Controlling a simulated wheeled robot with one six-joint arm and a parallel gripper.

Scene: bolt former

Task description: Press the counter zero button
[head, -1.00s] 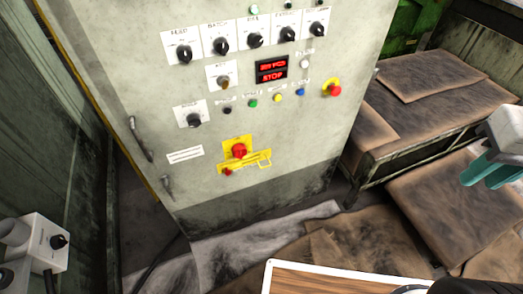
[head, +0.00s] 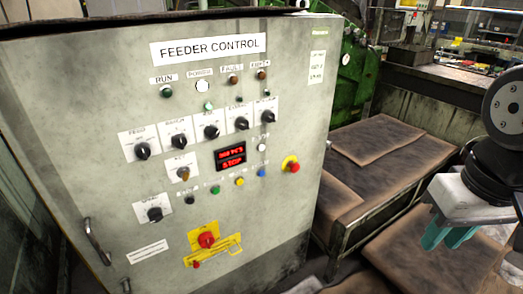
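The feeder control cabinet (head: 75,150) fills the left and middle of the head view. Its red display (head: 231,158) reads "STOP" on the lower line. A white button (head: 262,147) with a small label sits just right of the display. Below is a row of small buttons: black (head: 190,199), green (head: 215,190), yellow (head: 240,181) and blue (head: 262,172). Their labels are too small to read, so I cannot tell which is counter zero. My gripper (head: 447,240), with teal fingers apart and nothing between them, hangs at the right, well away from the panel.
Rotary knobs and a red-yellow main switch (head: 207,240) stick out of the panel.

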